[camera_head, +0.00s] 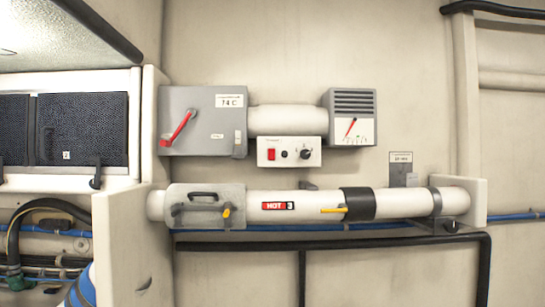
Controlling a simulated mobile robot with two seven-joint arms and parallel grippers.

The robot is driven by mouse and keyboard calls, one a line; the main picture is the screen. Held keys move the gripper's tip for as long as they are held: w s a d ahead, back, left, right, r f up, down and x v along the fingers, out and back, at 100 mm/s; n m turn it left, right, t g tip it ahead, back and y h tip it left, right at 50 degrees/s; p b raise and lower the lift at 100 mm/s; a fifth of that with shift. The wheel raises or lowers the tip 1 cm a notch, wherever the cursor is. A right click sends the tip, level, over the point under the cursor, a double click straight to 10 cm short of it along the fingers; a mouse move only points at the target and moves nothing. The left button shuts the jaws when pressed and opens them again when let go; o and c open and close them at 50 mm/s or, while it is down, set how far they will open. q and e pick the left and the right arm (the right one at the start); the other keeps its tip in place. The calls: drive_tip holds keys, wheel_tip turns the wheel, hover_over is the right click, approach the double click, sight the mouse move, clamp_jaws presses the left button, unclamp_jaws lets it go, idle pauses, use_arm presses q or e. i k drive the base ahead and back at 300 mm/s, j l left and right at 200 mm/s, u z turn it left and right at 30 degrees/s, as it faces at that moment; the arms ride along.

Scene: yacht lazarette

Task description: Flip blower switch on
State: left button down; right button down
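A blower-like unit is fixed on the back wall: a grey box (200,105) labelled "T4 C", a white cylinder (285,119) and a grey vented housing (350,103) with a gauge (353,130). A red lever (180,128) on the grey box slants up to the right. Below the cylinder is a white control panel (289,145) with a red rocker switch (271,154), a small dark button and a black knob (306,153). Which way the rocker is tipped is too small to tell. Neither of my grippers is in view.
A white pipe (370,204) marked "HOT 3" runs below the panel, with a grey cover plate (205,205) and a yellow lever (333,210). Black mesh panels (82,129) and hoses are at left. A black rail (400,243) runs beneath. The wall around the control panel is clear in front.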

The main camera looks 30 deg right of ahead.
sight(271, 152)
drive_tip(key=i+l+z, duration=0.15)
drive_tip(key=z, duration=1.45)
